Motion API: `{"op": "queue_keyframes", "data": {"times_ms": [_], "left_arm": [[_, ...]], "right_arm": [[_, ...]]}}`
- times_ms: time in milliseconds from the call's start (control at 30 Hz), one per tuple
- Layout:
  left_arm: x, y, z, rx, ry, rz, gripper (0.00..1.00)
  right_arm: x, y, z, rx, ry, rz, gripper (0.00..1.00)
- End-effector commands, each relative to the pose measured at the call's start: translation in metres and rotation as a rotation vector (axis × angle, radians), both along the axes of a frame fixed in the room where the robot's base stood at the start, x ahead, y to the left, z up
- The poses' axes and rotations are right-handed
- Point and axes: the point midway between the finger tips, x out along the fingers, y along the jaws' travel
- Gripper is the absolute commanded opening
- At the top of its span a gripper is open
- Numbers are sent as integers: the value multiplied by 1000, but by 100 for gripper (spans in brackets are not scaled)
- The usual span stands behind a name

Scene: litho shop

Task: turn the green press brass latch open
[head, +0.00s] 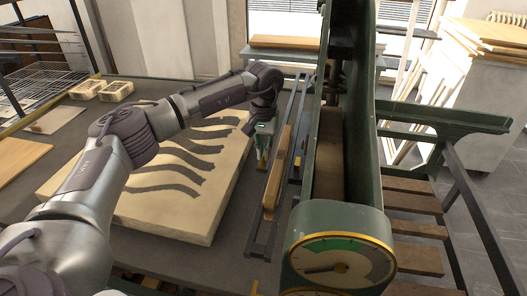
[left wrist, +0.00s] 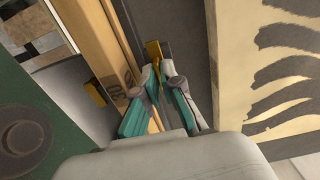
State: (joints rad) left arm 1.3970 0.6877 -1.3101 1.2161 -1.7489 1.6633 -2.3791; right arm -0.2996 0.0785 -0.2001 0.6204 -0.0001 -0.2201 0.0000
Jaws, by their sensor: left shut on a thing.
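The green press (head: 340,222) stands right of centre in the head view, with a round dial on its near end. My left gripper (head: 263,160) reaches down between the press's dark side rail and a pale stone slab. In the left wrist view my left gripper (left wrist: 166,72) is shut on the brass latch (left wrist: 153,50), a small upright yellow piece beside the wooden bar. The latch's lower part is hidden by the fingers. In the head view I cannot make the latch out clearly at the fingertips. My right gripper is not in view.
The stone slab (head: 170,215) with dark wavy marks lies close left of the gripper; it also shows in the left wrist view (left wrist: 235,60). A wooden bar (head: 277,170) runs along the press side. Two small blocks (head: 116,91) and a wire rack (head: 45,80) are farther left.

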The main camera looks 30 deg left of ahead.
Motion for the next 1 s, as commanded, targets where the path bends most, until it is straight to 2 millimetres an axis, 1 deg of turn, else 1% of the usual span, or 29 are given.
{"op": "queue_keyframes", "data": {"times_ms": [533, 567, 600, 667, 700, 900, 1000], "left_arm": [[0, 0, 1, 0, -2, -23, 0], [1, 0, 1, 0, -2, -23, 11], [0, 0, 1, 0, -2, -23, 18], [0, 0, 1, 1, -2, -22, 28], [0, 0, 1, 1, -2, -22, 31], [0, 0, 0, 0, -1, -22, 31], [0, 0, 2, 0, -1, -22, 31]], "right_arm": [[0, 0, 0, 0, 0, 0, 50], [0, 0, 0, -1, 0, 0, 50], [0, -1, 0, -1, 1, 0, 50], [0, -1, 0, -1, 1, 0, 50], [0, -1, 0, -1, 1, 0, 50], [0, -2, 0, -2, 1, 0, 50], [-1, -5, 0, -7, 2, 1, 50]]}}
